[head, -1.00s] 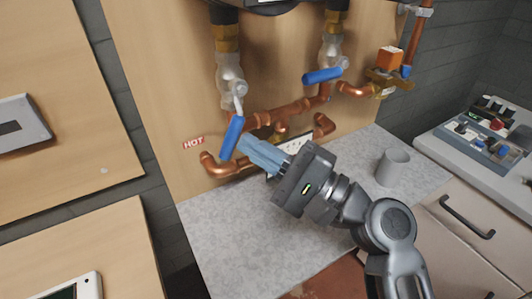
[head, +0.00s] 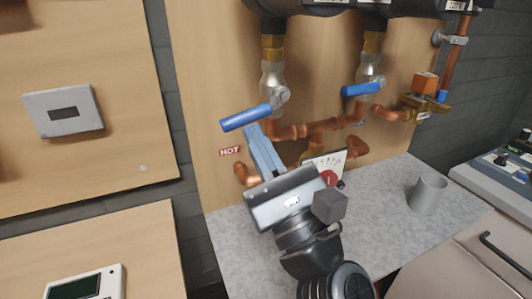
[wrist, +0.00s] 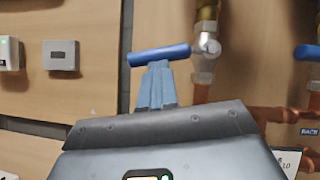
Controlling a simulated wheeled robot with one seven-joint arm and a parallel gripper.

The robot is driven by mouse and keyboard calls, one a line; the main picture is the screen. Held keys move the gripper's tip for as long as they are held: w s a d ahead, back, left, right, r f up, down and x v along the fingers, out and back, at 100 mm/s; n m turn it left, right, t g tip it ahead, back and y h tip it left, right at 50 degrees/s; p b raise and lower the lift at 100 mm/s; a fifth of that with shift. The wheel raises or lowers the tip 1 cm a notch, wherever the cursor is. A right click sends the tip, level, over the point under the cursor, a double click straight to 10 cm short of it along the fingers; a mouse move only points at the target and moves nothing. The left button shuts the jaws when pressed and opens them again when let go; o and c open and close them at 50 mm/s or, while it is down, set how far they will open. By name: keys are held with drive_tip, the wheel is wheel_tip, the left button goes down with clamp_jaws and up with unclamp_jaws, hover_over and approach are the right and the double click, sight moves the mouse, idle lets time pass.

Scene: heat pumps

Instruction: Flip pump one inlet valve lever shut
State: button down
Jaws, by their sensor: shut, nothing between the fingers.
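The left valve has a blue lever (head: 247,117) that points left and slightly down, nearly crosswise to its vertical pipe (head: 271,73). A second blue lever (head: 361,90) sits crosswise on the right valve. I cannot read which valve belongs to pump one. My gripper (head: 255,130) is shut and empty, its blue fingers just under the left lever, touching it or very close. In the wrist view the left lever (wrist: 159,55) lies almost level right above the fingertips (wrist: 159,66), and the right lever (wrist: 307,52) shows at the right edge.
A grey mug (head: 428,193) stands on the counter (head: 385,215). A wall box (head: 62,110) hangs on the left.

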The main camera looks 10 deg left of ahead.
drive_tip(key=shift+s+a+r, duration=0.15)
drive_tip(key=shift+a+r, duration=0.05)
drive_tip(key=shift+r, duration=0.2)
drive_tip(key=shift+s+a+r, duration=0.1)
drive_tip(key=shift+a+r, duration=0.1)
drive_tip(key=shift+r, duration=0.3)
drive_tip(key=shift+a, duration=0.1)
drive_tip(key=s+d+f+b, duration=0.5)
drive_tip(key=s+f+b, duration=0.2)
drive_tip(key=f, duration=0.3)
drive_tip(key=shift+s+d+b, duration=0.2)
drive_tip(key=shift+d+b, duration=0.1)
